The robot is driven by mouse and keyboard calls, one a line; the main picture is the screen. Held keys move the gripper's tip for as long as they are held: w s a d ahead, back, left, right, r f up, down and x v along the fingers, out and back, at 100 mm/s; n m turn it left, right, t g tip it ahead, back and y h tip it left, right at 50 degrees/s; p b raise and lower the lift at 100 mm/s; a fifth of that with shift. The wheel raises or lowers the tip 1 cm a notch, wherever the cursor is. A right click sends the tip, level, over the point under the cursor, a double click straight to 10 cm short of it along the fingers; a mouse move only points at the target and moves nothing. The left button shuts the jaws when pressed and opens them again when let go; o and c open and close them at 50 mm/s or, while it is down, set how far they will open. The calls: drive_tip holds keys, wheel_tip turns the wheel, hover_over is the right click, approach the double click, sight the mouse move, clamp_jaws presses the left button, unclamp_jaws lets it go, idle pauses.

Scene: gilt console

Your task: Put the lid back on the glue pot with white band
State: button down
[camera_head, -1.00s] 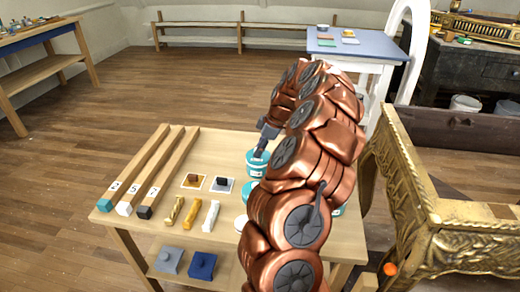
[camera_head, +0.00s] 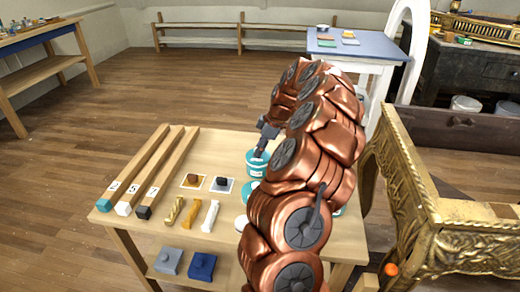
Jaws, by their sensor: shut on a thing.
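A teal glue pot with a pale band (camera_head: 255,168) stands at the back right of the low wooden table. My gripper (camera_head: 258,153) points down at this pot's top, its fingers closed. The held lid is too small and covered to make out, and I cannot tell whether it touches the pot. A second teal pot (camera_head: 249,188) is just in front, partly behind my arm. A white round thing (camera_head: 240,222) sits nearer the front, partly hidden. A bit of another teal pot (camera_head: 339,211) shows right of my arm.
Three long wooden bars (camera_head: 150,168) with coloured ends lie on the table's left. Small blocks on cards (camera_head: 221,184) and carved pieces (camera_head: 192,213) lie mid-table. A gilt console (camera_head: 450,225) stands close on the right. My arm hides the table's right part.

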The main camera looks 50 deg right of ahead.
drive_tip(key=c, duration=0.9)
unclamp_jaws()
drive_tip(key=shift+o, duration=0.6)
drive_tip(key=o, duration=0.4)
drive_tip(key=shift+r, duration=0.15)
drive_tip(key=shift+r+p, duration=0.45)
drive_tip(key=shift+r, duration=2.9)
drive_tip(key=shift+c, duration=0.2)
clamp_jaws()
